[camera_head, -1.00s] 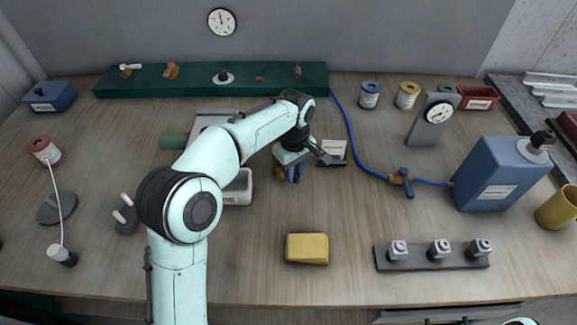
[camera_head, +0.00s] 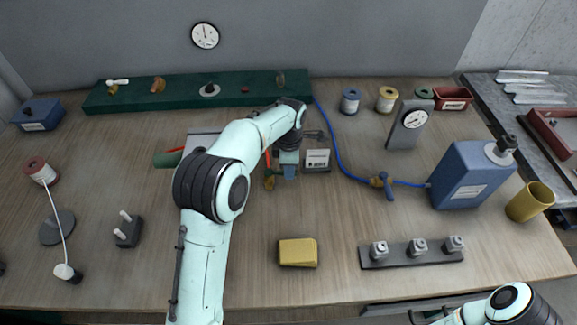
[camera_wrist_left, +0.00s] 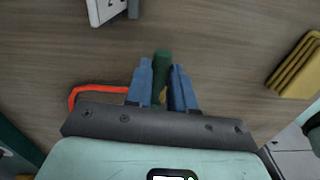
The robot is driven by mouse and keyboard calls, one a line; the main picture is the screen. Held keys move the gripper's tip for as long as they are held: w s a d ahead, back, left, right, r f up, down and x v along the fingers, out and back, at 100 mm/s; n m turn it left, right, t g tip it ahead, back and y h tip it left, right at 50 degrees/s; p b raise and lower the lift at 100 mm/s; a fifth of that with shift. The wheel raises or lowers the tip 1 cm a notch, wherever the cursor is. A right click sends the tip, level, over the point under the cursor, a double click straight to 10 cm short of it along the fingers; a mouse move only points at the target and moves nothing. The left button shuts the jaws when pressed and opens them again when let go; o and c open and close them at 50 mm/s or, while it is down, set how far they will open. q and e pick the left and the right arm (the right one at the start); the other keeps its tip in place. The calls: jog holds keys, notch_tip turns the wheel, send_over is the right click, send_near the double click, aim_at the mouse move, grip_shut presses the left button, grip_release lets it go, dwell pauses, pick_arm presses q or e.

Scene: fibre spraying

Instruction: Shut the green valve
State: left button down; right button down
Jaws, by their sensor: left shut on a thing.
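The green valve's dark green handle (camera_wrist_left: 162,66) stands between the two blue fingers of my left gripper (camera_wrist_left: 162,80) in the left wrist view. My left gripper (camera_head: 289,172) is shut on this handle. A bit of brass body shows between the fingers, and a red hose (camera_wrist_left: 95,90) runs in from the left. In the head view, a brass part (camera_head: 269,183) and the red hose (camera_head: 267,158) show just left of the fingers; the handle's exact angle is hard to tell. My right arm shows at the bottom right, but its gripper is out of view.
A blue hose with a blue-handled valve (camera_head: 383,182) runs to a blue canister (camera_head: 466,176) on the right. A small labelled block (camera_head: 317,159) stands close right of my left gripper. A yellow block (camera_head: 298,252) lies nearer, with bare table around it.

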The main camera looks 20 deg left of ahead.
pick_arm(q)
jog(key=shift+w+a+r+n, duration=0.15)
jog(key=shift+w+n, duration=0.15)
jog(key=shift+n, duration=0.2)
pick_arm(e)
jog(key=shift+w+r, duration=0.25)
jog(key=shift+w, duration=0.05)
pick_arm(q)
jog(key=c, duration=1)
grip_release()
pick_arm(e)
jog(key=shift+a, duration=0.1)
pick_arm(q)
jog(key=shift+o, duration=0.2)
notch_tip(320, 180, up, 13)
jog(key=p, duration=0.2)
pick_arm(e)
jog(key=w+r, duration=0.2)
jog(key=r, duration=0.1)
jog(key=shift+w, duration=0.4)
pick_arm(q)
jog(key=shift+s, duration=0.1)
pick_arm(e)
jog(key=shift+s+f, duration=0.1)
jog(key=shift+s, duration=0.05)
